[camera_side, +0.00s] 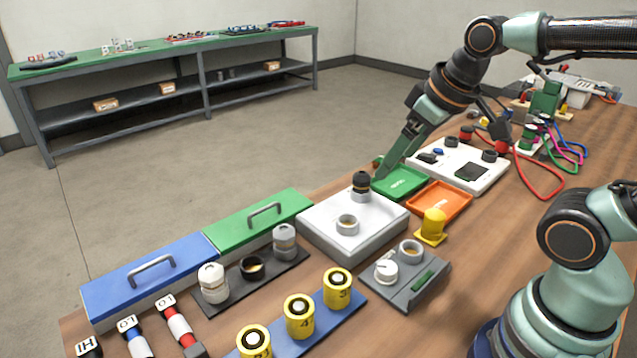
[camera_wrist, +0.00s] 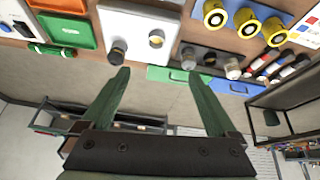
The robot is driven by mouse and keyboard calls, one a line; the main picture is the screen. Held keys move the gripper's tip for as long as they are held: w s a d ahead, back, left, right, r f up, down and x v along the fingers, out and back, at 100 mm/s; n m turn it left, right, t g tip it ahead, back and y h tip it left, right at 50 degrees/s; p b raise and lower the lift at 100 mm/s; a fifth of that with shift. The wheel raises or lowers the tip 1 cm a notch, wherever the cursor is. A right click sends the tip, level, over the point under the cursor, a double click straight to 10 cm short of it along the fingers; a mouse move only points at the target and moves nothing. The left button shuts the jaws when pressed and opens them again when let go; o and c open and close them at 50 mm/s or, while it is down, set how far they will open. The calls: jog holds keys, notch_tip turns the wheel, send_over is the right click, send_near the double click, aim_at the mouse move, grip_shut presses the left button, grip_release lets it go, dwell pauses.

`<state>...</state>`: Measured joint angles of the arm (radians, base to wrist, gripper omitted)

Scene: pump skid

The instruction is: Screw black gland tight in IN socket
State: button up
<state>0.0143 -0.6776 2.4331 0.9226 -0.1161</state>
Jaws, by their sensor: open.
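A black gland (camera_side: 361,181) stands upright in the rear socket of the light grey block (camera_side: 325,232). The front socket (camera_side: 347,225) on the block is an open ring and looks empty. I cannot read an IN label on either. My gripper (camera_side: 381,176) is open and empty, behind and to the right of the gland and apart from it. In the wrist view, the gland (camera_wrist: 118,50) is near the left fingertip and the empty socket (camera_wrist: 156,38) lies further right, both beyond my open fingers (camera_wrist: 156,72). How tightly the gland sits cannot be seen.
A green tray (camera_side: 414,188) and an orange tray (camera_side: 462,203) lie right of the block. A black rack (camera_side: 217,302) with grey-white fittings is to its front left. A yellow part (camera_side: 432,226) and a grey knob box (camera_side: 426,285) stand in front.

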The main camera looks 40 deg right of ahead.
jog(key=w+d+r+n+g, duration=0.1)
jog(key=w+d+n+g, duration=0.15)
jog(key=w+n, duration=0.25)
jog(key=n+g, duration=0.3)
jog(key=n, duration=1.1)
send_near(362, 173)
notch_tip(362, 173, down, 12)
jog(key=shift+r, duration=0.15)
jog(key=c, duration=1.2)
jog(key=o, duration=1.2)
